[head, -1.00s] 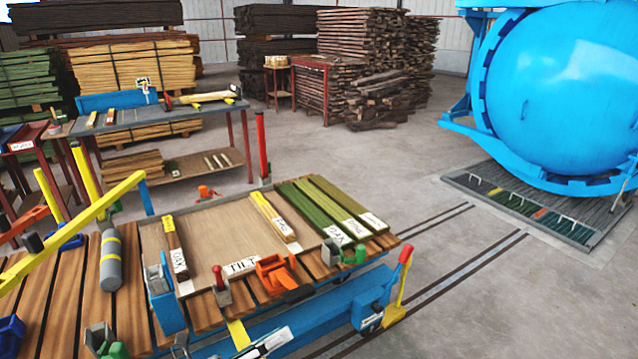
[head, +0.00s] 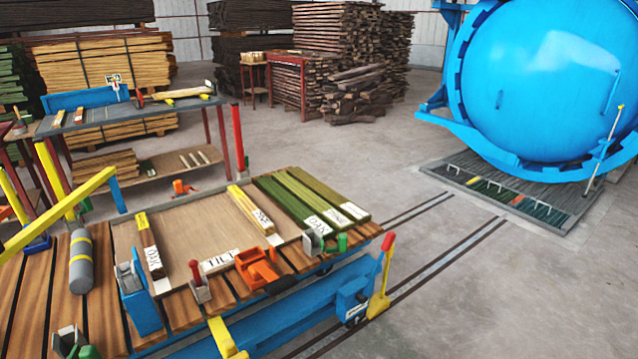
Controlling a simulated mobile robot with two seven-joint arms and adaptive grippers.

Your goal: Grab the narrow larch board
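A darker brown board (head: 148,240) with a yellow tip and white label lies at the panel's left. Three green boards (head: 300,202) with white end labels lie side by side at the right. The label lettering is too small to read surely, so I cannot tell which board is larch. Neither of my grippers is in view.
Orange (head: 257,268) and red-handled clamps stand along the table's front edge. A grey cylinder (head: 81,262) and yellow rail (head: 60,212) are at left. A rear bench (head: 130,117) holds more pieces.

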